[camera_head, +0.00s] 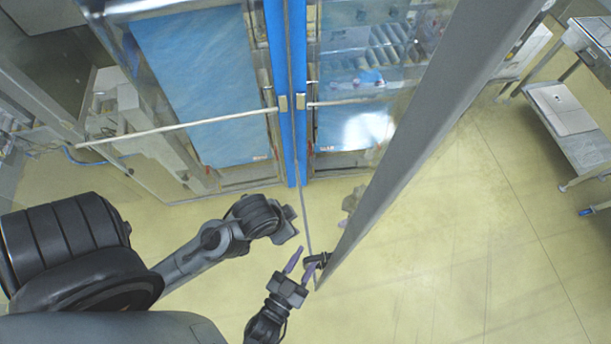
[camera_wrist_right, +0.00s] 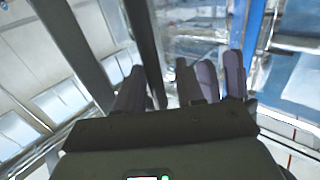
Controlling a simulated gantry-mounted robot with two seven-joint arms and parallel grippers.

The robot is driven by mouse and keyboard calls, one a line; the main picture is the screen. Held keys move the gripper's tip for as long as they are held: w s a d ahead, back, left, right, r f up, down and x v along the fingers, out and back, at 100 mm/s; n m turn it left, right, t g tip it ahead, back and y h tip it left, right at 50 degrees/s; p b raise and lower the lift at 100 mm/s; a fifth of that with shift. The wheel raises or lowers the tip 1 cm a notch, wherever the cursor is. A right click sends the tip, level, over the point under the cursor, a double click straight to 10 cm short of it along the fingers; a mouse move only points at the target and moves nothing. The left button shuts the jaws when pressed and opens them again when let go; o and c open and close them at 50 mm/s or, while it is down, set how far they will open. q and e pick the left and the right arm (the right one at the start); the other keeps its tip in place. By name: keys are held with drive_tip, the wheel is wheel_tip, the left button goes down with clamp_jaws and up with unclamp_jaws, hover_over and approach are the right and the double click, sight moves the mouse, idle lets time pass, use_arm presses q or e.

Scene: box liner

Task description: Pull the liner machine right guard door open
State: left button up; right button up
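The right guard door shows in the head view as a clear pane with a thick grey edge post (camera_head: 425,135). The post stands out from the blue machine frame (camera_head: 275,60), so the door appears swung open towards me. My right gripper (camera_head: 302,266) is at the lower end of this post, with its purple fingers apart. A small dark part lies beside its fingers; I cannot tell whether they touch it. The right wrist view shows the fingers (camera_wrist_right: 170,88) spread, with no clear grip on anything. My left arm ends left of the door; its fingers are not clear.
The left guard door has a long pale bar (camera_head: 180,127) across it and looks closed. A cart with a grey top (camera_head: 562,108) stands at the far right. The yellow floor (camera_head: 480,250) right of the grey post is clear.

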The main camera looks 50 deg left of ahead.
drive_tip(key=shift+d, duration=0.1)
drive_tip(key=b+v, duration=0.2)
drive_tip(key=v, duration=0.8)
drive_tip(key=shift+s+b, duration=0.4)
drive_tip(key=shift+d+r, duration=0.1)
